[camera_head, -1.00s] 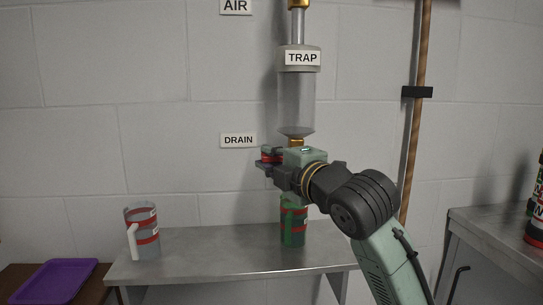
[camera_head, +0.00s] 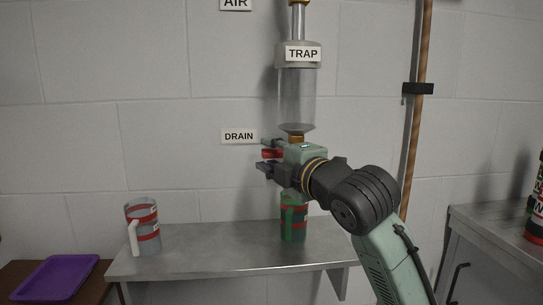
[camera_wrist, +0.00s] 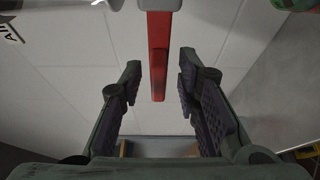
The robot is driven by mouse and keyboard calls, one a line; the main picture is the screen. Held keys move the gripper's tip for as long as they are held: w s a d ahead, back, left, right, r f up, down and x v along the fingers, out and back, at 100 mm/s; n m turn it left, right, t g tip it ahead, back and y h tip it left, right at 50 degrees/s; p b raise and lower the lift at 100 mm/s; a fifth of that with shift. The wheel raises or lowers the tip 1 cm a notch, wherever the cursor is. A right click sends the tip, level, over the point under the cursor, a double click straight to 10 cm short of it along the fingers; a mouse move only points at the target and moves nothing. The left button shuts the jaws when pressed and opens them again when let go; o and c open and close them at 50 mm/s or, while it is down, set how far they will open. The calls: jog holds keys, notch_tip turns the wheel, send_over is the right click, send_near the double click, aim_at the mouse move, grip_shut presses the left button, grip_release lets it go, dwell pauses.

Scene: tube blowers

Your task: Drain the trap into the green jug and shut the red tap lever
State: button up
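The trap (camera_head: 297,97) is a clear upright cylinder on the wall with a grey cap and a brass fitting below. The red tap lever (camera_head: 271,153) juts left beneath it, beside the DRAIN label (camera_head: 239,136). In the wrist view the red lever (camera_wrist: 158,55) lies between my fingers, with a gap on both sides. My gripper (camera_head: 265,155) is open around the lever; it also shows in the wrist view (camera_wrist: 160,75). The green jug (camera_head: 293,228), with red bands, stands on the bench under the trap, partly hidden by my gripper. Its contents cannot be made out.
A clear jug with red bands (camera_head: 143,229) stands at the left of the metal bench (camera_head: 220,256). A purple tray (camera_head: 54,279) lies on a lower table at far left. A pipe (camera_head: 414,130) runs down the wall at right. The bench between the jugs is clear.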

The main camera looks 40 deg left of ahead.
jog(key=v, duration=1.2)
